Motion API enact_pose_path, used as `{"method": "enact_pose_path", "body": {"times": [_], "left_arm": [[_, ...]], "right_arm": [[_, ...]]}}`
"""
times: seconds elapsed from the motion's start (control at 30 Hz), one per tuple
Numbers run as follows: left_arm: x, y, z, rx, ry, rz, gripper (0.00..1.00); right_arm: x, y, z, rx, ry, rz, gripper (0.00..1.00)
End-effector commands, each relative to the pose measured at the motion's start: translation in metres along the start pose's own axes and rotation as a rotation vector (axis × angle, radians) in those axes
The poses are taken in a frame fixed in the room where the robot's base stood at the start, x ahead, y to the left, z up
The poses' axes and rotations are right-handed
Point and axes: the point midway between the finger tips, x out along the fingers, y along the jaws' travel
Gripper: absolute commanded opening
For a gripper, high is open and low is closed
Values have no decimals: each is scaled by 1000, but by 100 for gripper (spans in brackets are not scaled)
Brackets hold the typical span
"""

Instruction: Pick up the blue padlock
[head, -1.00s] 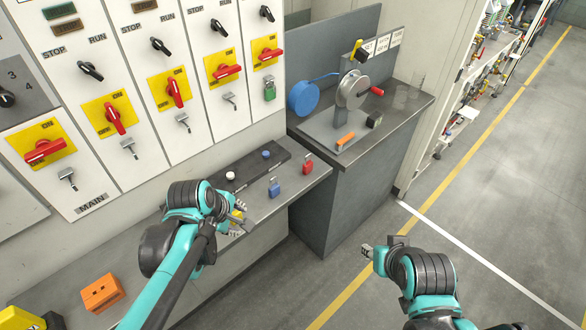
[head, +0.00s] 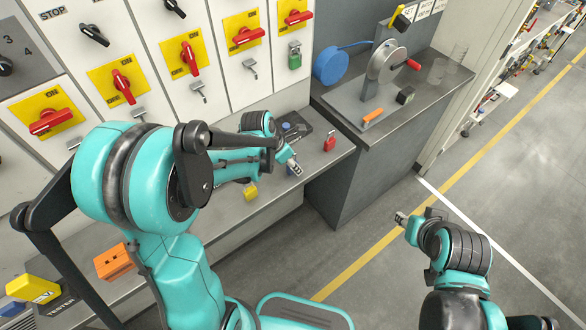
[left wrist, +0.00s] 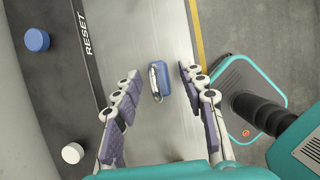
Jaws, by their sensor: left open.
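The blue padlock (left wrist: 161,83) shows in the left wrist view on the grey bench top, its metal shackle towards the left. My left gripper (left wrist: 160,76) is open, with one finger on each side of the padlock and a visible gap to each. The gap in height between fingertips and padlock is hard to judge. In the head view my left gripper (head: 293,166) points down over the bench between the yellow padlock and the red padlock; I cannot make out the blue padlock clearly there. My right gripper (head: 402,218) hangs over the floor, away from the bench; its finger opening is unclear.
The red padlock (head: 330,142) stands right of my left gripper, the yellow padlock (head: 250,192) left of it. A dark RESET strip (left wrist: 82,72) with a blue button (left wrist: 37,40) and white button (left wrist: 72,153) runs alongside. An orange block (head: 114,263) lies at the front left.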

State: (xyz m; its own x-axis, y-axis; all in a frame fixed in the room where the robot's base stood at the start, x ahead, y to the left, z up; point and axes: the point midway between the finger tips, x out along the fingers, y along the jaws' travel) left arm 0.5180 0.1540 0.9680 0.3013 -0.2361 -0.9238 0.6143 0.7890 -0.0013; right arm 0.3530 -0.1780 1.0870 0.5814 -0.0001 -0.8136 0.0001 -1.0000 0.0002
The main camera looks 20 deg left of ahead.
Motion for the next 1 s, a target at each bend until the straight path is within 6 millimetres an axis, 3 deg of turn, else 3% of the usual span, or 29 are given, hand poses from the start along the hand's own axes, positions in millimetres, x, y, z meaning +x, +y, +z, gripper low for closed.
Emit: {"method": "enact_pose_path", "body": {"times": [0.1, 0.37, 0.5, 0.53, 1.0], "left_arm": [[13, 0, 0, 0, 0, 0, 41], [14, 0, 0, 1, 0, 1, 41], [14, 0, 0, 1, 0, 1, 4], [14, 0, 0, 1, 0, 1, 0], [7, 0, 3, 1, 0, 1, 0]], "right_arm": [[4, 0, 3, 0, 0, 0, 36], [3, 0, 2, 0, 0, 0, 36], [3, 0, 2, 0, 0, 0, 36], [3, 0, 2, 0, 0, 0, 36], [1, 0, 1, 0, 0, 0, 36]]}}
